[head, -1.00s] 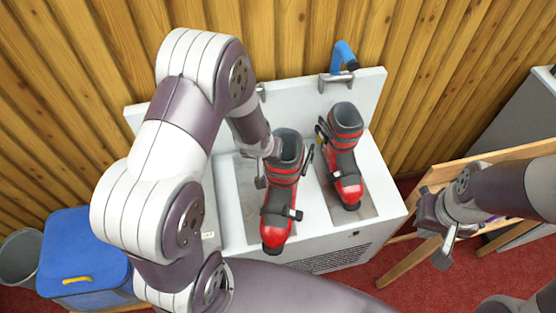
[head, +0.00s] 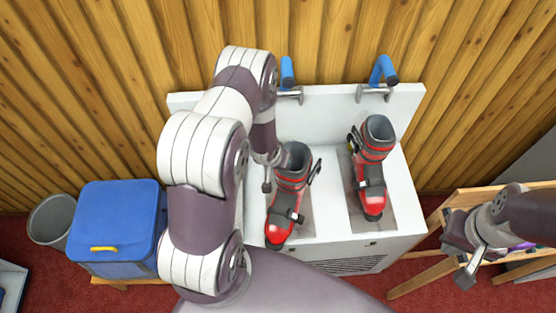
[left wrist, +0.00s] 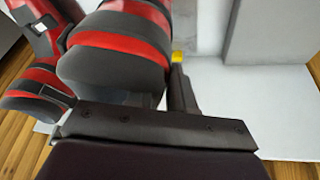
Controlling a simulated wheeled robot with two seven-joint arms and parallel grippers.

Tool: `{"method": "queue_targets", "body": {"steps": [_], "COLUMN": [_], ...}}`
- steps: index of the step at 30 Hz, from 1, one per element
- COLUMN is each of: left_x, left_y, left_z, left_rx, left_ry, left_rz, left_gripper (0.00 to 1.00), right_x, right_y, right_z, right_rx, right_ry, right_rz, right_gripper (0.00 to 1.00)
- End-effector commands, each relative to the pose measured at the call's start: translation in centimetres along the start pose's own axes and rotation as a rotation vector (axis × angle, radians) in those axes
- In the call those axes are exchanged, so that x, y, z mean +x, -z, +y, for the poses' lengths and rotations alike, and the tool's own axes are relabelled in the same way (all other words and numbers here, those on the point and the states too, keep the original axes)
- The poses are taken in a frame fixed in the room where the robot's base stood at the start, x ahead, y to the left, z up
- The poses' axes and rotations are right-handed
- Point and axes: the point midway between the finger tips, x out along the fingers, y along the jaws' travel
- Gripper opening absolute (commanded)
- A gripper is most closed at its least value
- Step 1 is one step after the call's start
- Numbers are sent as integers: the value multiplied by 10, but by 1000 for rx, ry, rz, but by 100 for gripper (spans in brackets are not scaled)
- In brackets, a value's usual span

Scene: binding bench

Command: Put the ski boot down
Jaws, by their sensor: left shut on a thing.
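A red and black ski boot (head: 287,198) stands upright over the left grey pad of the white bench (head: 332,220), its toe near the front edge. My left gripper (head: 268,178) is shut on its upper cuff from the left. In the left wrist view the held boot's striped cuff (left wrist: 118,48) is close up against a dark finger. Whether its sole touches the pad is unclear. A second, matching boot (head: 371,170) stands on the right pad (head: 391,203). My right gripper (head: 462,256) is open and empty at the far right, away from the boots.
Blue-handled clamps (head: 383,72) stand along the bench's back panel, before a wooden wall. A blue box (head: 118,225) and a grey bin (head: 52,220) are at left. A wooden frame (head: 432,250) stands at right, near my right gripper. A bare strip separates the boots.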

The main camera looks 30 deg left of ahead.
Motion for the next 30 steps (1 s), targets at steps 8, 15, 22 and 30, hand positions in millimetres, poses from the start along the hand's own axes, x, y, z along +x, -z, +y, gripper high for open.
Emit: {"method": "queue_targets", "body": {"steps": [8, 15, 22, 30], "left_x": [2, 1, -26, -85], "left_y": [-1, 0, 1, 2], "left_z": [0, 0, 0, 0], "left_rx": [0, 0, -1, -1], "left_ry": [0, 0, 1, 1], "left_rz": [0, 0, 2, 3], "left_gripper": [48, 48, 48, 48], "right_x": [2, 1, 4, 6], "right_y": [0, 0, 0, -1], "right_z": [0, 0, 0, 0], "right_rx": [0, 0, 0, 0], "right_ry": [0, 0, 0, 0], "right_rz": [0, 0, 0, 0], "right_gripper": [0, 0, 0, 0]}}
